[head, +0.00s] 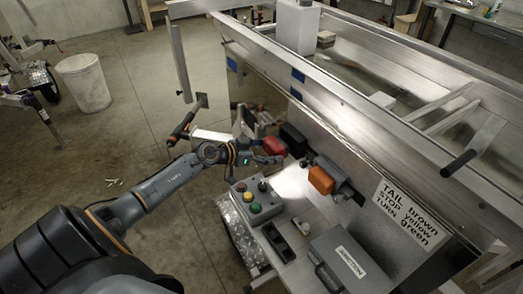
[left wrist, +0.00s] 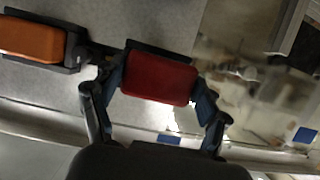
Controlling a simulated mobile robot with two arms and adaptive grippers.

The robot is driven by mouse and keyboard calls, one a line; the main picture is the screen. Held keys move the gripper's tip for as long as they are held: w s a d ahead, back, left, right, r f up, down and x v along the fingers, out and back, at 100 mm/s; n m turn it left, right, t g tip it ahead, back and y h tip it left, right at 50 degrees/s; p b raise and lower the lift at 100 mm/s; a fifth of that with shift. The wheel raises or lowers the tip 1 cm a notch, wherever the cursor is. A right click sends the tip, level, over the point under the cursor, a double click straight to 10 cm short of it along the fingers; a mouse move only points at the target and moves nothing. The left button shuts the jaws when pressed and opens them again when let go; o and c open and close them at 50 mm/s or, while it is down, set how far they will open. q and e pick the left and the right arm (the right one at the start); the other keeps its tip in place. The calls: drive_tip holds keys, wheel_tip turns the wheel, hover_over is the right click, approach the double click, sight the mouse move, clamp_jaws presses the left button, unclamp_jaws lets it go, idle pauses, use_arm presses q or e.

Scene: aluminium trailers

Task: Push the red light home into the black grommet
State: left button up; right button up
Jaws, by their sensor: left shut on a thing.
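The red light (head: 274,145) is a rounded red block in front of the trailer's upright panel. My left gripper (head: 268,152) is shut on it, and the left wrist view shows the red light (left wrist: 158,78) between the two fingers (left wrist: 160,90). The black grommet (head: 293,138) is on the panel just behind and right of the light in the head view. In the left wrist view a dark edge of the grommet (left wrist: 160,49) shows past the light. I cannot tell whether the light touches it or how deep it sits. My right gripper is not in view.
An orange light (head: 321,180) in a black mount sits to the right on the same panel. Below stand a grey control box (head: 257,200) with coloured buttons and a grey case (head: 345,262). A lettered sign (head: 408,213) is on the panel. Open floor lies left.

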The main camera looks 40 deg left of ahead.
use_arm(q)
drive_tip(key=shift+w+d, duration=0.2)
drive_tip(key=shift+w, duration=0.2)
drive_tip(key=shift+r, duration=0.1)
idle(0.4)
drive_tip(key=shift+p, duration=0.65)
idle(0.4)
drive_tip(key=shift+p, duration=0.55)
drive_tip(key=shift+p, duration=0.3)
